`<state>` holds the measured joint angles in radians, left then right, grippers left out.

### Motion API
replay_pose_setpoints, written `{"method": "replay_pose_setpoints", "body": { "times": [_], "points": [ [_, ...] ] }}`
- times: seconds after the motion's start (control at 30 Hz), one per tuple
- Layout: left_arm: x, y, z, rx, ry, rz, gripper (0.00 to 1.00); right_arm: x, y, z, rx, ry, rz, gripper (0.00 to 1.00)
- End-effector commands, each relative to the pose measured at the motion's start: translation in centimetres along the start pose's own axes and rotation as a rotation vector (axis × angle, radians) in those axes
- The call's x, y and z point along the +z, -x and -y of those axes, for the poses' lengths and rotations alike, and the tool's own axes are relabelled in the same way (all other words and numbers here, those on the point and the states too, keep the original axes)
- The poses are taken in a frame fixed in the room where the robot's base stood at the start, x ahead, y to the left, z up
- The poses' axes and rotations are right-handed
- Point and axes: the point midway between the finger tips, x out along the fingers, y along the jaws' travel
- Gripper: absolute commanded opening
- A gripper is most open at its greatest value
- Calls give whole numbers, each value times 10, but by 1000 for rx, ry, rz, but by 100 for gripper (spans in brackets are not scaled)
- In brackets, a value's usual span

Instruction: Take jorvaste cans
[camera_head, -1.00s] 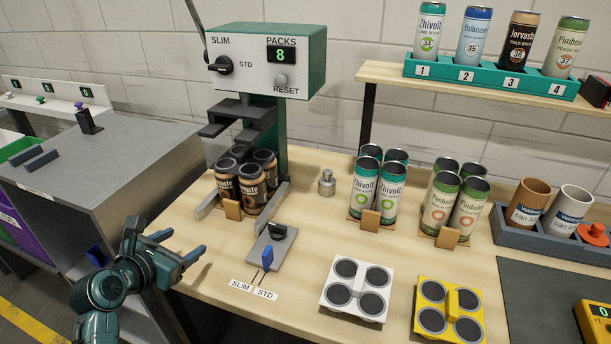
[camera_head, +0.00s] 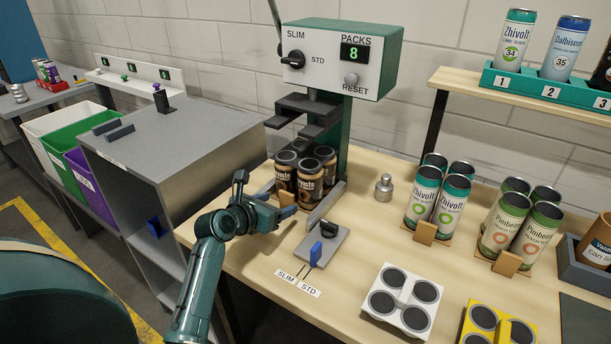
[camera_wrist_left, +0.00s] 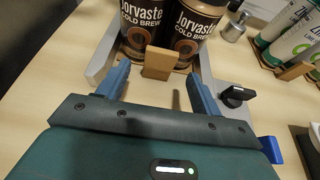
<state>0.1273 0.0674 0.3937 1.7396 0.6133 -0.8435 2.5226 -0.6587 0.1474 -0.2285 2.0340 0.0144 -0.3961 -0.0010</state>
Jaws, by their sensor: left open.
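A pack of several brown Jorvaste cans (camera_head: 311,180) stands under the press of the packing machine (camera_head: 341,60), between two grey rails. A tan tab (camera_wrist_left: 159,62) sticks out at the front of the pack. My left gripper (camera_head: 287,205) is open just in front of the pack. In the left wrist view the Jorvaste cans (camera_wrist_left: 185,30) stand straight ahead of my left gripper (camera_wrist_left: 156,84), and its two fingers lie on either side of the tab, with nothing clearly held. My right gripper is not in view.
Zhivolt cans (camera_head: 437,200) and Pimbeiro cans (camera_head: 512,233) stand to the right. A metal weight-like piece (camera_head: 384,187) and a SLIM/STD lever plate (camera_head: 320,247) are close by. White (camera_head: 403,300) and yellow (camera_head: 497,328) carriers lie in front. A grey cabinet (camera_head: 170,135) is at left.

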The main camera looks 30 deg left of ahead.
Motion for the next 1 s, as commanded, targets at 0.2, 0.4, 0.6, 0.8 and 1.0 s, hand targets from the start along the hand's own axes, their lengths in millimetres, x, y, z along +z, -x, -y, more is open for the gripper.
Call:
{"method": "replay_pose_setpoints", "body": {
  "times": [0.2, 0.4, 0.6, 0.8, 1.0],
  "points": [
    [1, -26, -1, 0, -2, -1, 65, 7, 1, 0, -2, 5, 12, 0],
    [2, -29, -1, 1, -2, 0, 65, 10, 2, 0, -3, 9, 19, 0],
    [1, -28, -1, 1, -1, 0, 55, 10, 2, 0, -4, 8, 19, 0],
    [1, -28, 0, 0, -1, 0, 38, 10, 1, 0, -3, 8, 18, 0],
    [1, -28, 0, 0, -1, 0, 22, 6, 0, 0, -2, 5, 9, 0]
  ]
}}
